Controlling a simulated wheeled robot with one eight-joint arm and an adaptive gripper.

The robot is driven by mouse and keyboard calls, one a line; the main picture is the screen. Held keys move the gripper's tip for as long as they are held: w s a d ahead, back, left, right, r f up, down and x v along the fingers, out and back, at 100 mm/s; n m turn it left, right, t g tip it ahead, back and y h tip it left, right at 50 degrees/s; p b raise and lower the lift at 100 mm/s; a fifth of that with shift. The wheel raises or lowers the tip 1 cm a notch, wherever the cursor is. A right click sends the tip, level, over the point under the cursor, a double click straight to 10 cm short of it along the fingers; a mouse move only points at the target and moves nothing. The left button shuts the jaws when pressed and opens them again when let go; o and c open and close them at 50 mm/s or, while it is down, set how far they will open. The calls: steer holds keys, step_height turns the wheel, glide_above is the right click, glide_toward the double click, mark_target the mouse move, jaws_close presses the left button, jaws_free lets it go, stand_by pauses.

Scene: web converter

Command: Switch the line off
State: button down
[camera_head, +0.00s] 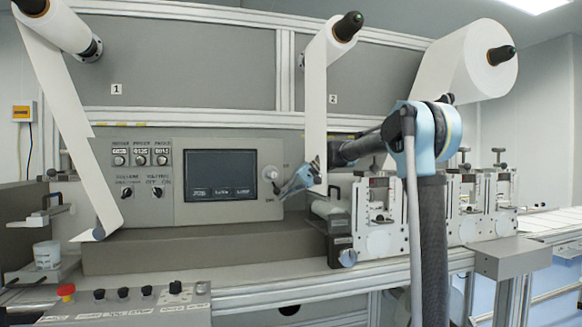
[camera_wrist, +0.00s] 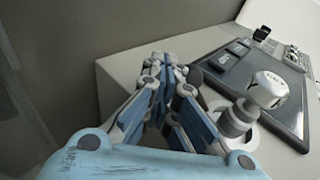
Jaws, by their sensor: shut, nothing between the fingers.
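The grey control panel (camera_head: 225,146) carries a dark screen (camera_head: 220,172). A silver round knob (camera_head: 270,173) sits just right of the screen, with small labels around it that I cannot read surely. In the wrist view the knob (camera_wrist: 268,89) stands out from the panel on a stem, right of my fingers. My gripper (camera_head: 282,195) is shut and empty, close to the panel and slightly below and right of the knob. In the wrist view my gripper (camera_wrist: 165,63) shows its fingers together, apart from the knob. Two small selector switches (camera_head: 157,193) are left of the screen.
A white web (camera_head: 316,105) hangs behind my arm. Slitter units (camera_head: 380,215) stand right of the panel. A button box (camera_head: 125,305) with a red button (camera_head: 66,291) is at the front left. A grey ledge (camera_head: 180,248) lies below the panel.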

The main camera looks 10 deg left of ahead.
step_height(320, 180, up, 10)
stand_by(0.6)
